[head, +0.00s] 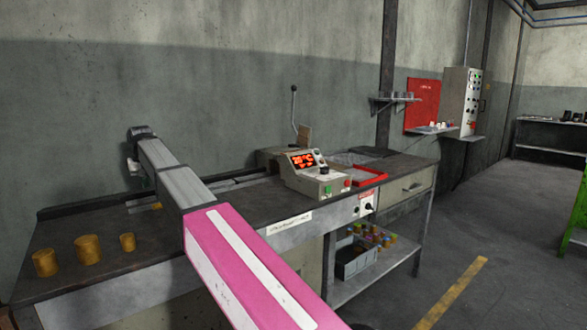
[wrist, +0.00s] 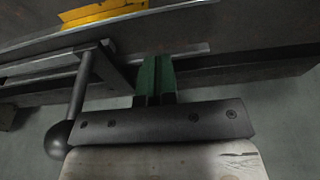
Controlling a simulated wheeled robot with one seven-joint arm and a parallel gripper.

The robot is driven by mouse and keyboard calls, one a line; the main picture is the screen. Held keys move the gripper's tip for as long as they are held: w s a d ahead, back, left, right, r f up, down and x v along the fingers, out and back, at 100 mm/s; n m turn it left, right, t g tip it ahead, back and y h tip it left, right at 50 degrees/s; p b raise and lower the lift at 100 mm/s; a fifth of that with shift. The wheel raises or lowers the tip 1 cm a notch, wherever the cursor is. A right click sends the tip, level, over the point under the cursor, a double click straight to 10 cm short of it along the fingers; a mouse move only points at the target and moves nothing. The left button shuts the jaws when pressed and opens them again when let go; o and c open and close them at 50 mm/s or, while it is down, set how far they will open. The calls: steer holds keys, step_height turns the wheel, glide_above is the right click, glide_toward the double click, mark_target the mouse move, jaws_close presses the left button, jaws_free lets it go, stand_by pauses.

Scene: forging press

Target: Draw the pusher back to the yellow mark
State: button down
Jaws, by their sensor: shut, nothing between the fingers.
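My gripper (wrist: 155,78) shows in the wrist view with its green fingers shut together and nothing between them. The pusher (wrist: 82,85) is just left of the fingers, a dark bar and upright plate with a round black knob (wrist: 58,138). The fingers are close beside its plate; I cannot tell whether they touch. The yellow mark (wrist: 103,13) lies at the top of the wrist view, beyond a metal rail.
The dark bench (head: 110,236) carries several brass billets (head: 88,249) at the front left. A control box (head: 312,172) with a red display, a lever (head: 294,108) and a red tray (head: 357,178) stand to the right. Rails run along the bench near my gripper.

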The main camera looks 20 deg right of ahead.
step_height(320, 180, up, 14)
steer(key=a, duration=0.2)
steer(key=shift+w+a+f, duration=0.15)
steer(key=shift+a, duration=0.15)
stand_by(0.9)
